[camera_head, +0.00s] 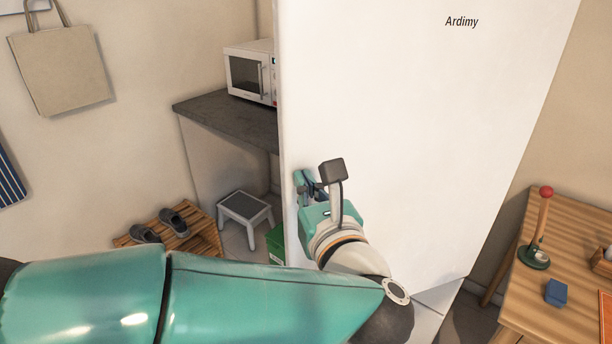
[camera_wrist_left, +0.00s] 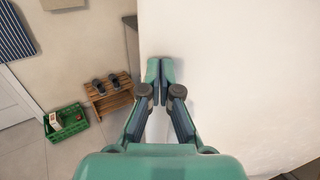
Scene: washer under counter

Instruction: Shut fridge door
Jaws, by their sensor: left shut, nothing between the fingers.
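The white fridge door (camera_head: 420,130) with the word "Ardimy" fills the middle of the head view. It also fills the right side of the left wrist view (camera_wrist_left: 240,90). I cannot tell how far it stands open. My left gripper (camera_head: 304,183) is shut and empty at the door's left edge, in front of its white face. In the left wrist view the closed fingertips (camera_wrist_left: 160,72) overlap the door near that edge; whether they touch it is unclear. My left arm covers the lower part of the head view. My right gripper is not in view.
A dark counter (camera_head: 225,115) with a white microwave (camera_head: 250,72) stands behind the door's left edge. A step stool (camera_head: 245,212) and a wooden shoe rack (camera_head: 200,238) are on the floor at left. A wooden table (camera_head: 560,275) stands at right. A green crate (camera_wrist_left: 66,122) lies by the wall.

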